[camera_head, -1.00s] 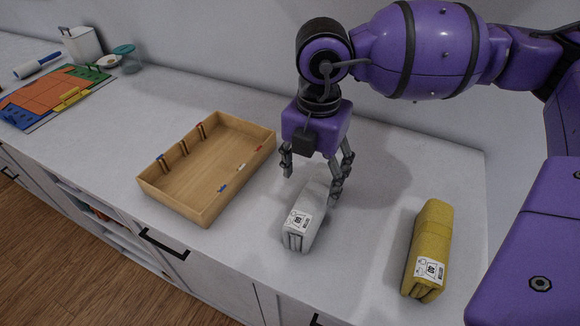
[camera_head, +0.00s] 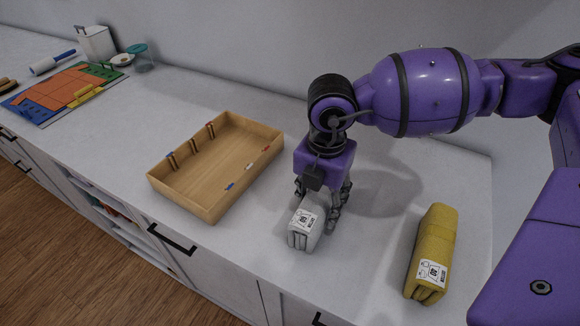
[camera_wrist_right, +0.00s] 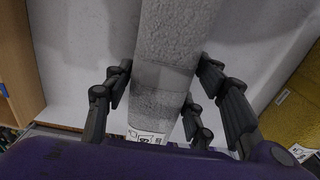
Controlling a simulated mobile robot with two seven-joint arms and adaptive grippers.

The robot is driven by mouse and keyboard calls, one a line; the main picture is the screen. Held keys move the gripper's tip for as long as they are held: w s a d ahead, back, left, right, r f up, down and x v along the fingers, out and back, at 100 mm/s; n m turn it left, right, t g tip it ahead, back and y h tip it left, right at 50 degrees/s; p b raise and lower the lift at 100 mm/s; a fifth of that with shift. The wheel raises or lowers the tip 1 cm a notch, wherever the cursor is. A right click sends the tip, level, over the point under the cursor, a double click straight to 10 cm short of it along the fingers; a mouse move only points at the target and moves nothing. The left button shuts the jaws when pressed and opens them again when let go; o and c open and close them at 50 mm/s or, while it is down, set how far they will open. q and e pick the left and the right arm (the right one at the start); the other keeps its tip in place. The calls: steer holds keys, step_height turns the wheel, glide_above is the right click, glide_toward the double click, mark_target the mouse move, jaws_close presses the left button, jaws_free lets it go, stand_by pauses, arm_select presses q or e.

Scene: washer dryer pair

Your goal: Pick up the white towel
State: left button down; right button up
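The white towel (camera_head: 305,226) is a rolled or folded bundle with a printed label on its front end. It rests on the white counter, to the right of the wooden tray. My right gripper (camera_head: 318,212) is down over the towel's back part, with fingers on both sides. In the wrist view the towel (camera_wrist_right: 166,75) runs between the fingers of the gripper (camera_wrist_right: 163,75), and the fingertips look to be against its sides. The far finger is partly hidden in the head view. My left gripper is not in view.
A wooden tray (camera_head: 213,212) with small coloured marks stands left of the towel. A yellow towel (camera_head: 433,250) lies to the right. Several kitchen items and a coloured board (camera_head: 68,92) are at the far left. Bare counter surrounds the white towel, with the wall behind.

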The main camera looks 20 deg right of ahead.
steer(key=c, duration=0.8)
steer(key=shift+c, duration=0.3)
steer(key=shift+r, duration=0.15)
